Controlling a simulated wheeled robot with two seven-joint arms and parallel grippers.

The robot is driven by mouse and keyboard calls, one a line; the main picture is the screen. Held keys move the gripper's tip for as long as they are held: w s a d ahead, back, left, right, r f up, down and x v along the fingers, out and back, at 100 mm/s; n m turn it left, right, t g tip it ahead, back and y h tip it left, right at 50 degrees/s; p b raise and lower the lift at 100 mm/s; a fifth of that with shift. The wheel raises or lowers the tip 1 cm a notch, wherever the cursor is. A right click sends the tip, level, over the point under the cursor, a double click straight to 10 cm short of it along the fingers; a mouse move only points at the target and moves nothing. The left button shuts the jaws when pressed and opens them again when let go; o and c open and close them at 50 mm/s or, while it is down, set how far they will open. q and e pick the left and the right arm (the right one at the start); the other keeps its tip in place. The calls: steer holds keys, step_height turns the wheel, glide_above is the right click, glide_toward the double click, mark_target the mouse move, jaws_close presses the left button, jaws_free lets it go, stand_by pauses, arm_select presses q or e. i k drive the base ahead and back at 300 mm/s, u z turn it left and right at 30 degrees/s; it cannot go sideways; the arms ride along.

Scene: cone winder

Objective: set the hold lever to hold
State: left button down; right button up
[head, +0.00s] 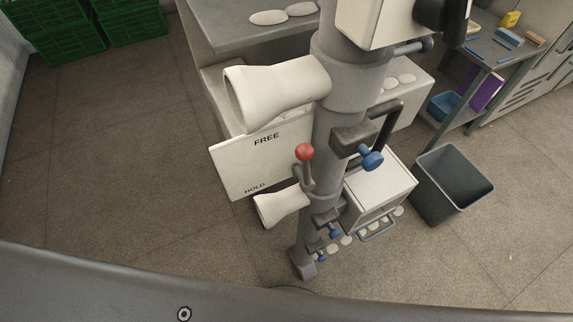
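The hold lever (306,170) is a short grey lever with a red ball knob (304,152) on the grey column. Behind it is a white label plate (240,165) with FREE (267,139) printed near the top and HOLD (255,188) near the bottom. The red knob points up, nearer the height of FREE than of HOLD. Neither gripper is in the head view, and nothing touches the lever.
A white cone (285,88) projects left above the lever, and a smaller one (280,207) below it. Blue knobs (371,161) and a black handle (387,120) sit right of the column. A grey bin (451,185) stands on the right. Floor at left is clear.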

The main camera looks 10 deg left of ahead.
mark_target(304, 152)
steer(key=u, duration=1.8)
steer(key=k, duration=1.65)
steer(key=z, duration=1.95)
